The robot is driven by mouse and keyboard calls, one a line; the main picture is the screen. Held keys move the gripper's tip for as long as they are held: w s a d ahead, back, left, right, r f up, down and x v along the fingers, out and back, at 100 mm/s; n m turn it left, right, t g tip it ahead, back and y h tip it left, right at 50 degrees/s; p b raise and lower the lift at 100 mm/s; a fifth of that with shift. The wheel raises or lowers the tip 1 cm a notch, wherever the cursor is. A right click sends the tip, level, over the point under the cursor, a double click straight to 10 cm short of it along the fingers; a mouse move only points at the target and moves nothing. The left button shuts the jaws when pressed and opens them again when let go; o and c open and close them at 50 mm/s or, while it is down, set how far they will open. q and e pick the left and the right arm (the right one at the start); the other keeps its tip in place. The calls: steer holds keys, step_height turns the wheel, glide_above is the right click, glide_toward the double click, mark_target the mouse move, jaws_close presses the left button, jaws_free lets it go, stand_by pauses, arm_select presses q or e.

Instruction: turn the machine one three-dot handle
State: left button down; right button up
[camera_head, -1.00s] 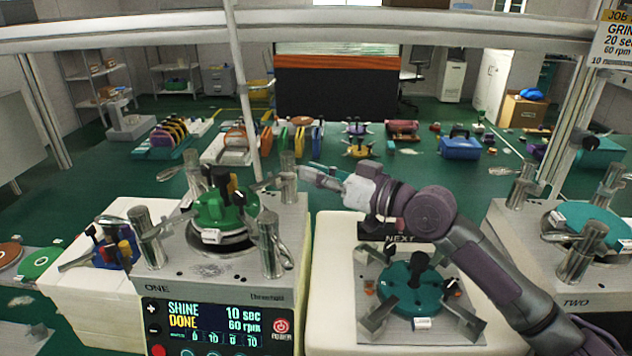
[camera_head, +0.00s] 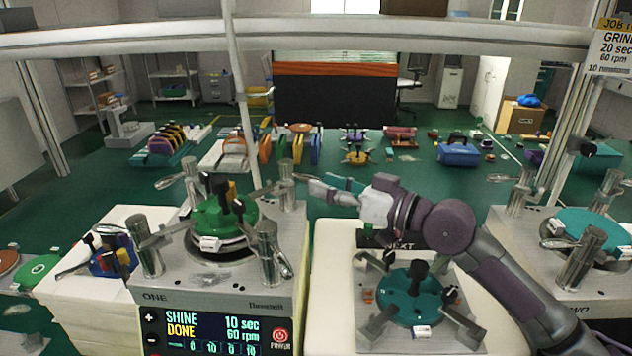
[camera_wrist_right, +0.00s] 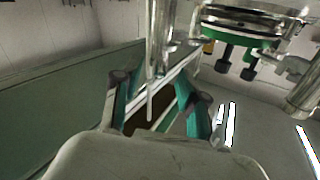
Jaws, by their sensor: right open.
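Machine one (camera_head: 222,283) stands at front left, with a green plate (camera_head: 222,216) on top and metal posts with lever handles around it. Its back right post (camera_head: 286,184) is nearest my right gripper (camera_head: 328,184), which is open just right of it. In the right wrist view a post (camera_wrist_right: 160,35) and a thin lever (camera_wrist_right: 151,104) show, the lever's end appearing between the open fingers (camera_wrist_right: 160,88). I cannot tell whether they touch it. No dot marks are readable, so I cannot tell which handle has three. My left gripper is not in view.
Machine one's screen (camera_head: 212,330) reads SHINE DONE. A teal plate fixture (camera_head: 412,290) sits on the pale stand (camera_head: 335,300) below my right arm. Machine two (camera_head: 530,240) stands at right. A blue plate fixture (camera_head: 112,258) is left of machine one. A frame bar crosses above.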

steer(key=v, duration=0.4)
steer(key=shift+s+d, duration=0.15)
